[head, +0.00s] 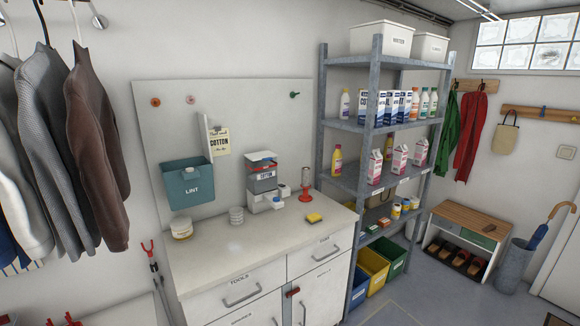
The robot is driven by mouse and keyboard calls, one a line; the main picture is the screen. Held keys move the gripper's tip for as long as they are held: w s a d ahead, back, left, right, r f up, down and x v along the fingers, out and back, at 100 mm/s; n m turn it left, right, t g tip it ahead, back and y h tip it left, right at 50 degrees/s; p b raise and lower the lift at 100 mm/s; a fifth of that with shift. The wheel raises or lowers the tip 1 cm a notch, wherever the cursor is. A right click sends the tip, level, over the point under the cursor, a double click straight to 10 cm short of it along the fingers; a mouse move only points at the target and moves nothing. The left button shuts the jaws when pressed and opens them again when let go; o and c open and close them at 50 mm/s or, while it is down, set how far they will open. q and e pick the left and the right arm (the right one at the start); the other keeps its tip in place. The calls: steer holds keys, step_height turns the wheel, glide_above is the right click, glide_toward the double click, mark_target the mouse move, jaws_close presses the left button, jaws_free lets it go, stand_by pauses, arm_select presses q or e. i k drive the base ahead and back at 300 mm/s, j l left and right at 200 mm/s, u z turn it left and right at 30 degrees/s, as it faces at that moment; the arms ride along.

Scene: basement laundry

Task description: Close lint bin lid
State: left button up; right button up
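The teal lint bin (190,190), labelled LINT, is mounted on the pale wall board above the counter. Its top is open and the dark inside shows. A thin pale panel (205,136) stands upright at the bin's back right, seen nearly edge-on; it looks like the raised lid, though I cannot be sure. A COTTON card (219,142) hangs just right of the panel. Neither of my grippers is in view.
Clothes (95,145) hang at left. A metal shelf (350,125) stands at right.

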mark_target(202, 121)
steer(key=i+l+u, duration=0.55)
steer(key=l, duration=0.15)
steer(key=i+l+u, duration=0.1)
steer(key=l+u, duration=0.2)
steer(key=i+l+u, duration=0.1)
steer(key=l+u, duration=0.15)
steer(key=l, duration=0.3)
steer(key=i+l+u, duration=0.1)
steer(key=l+u, duration=0.2)
steer(key=l, duration=0.15)
steer(key=l+u, duration=0.25)
steer(key=l, duration=0.25)
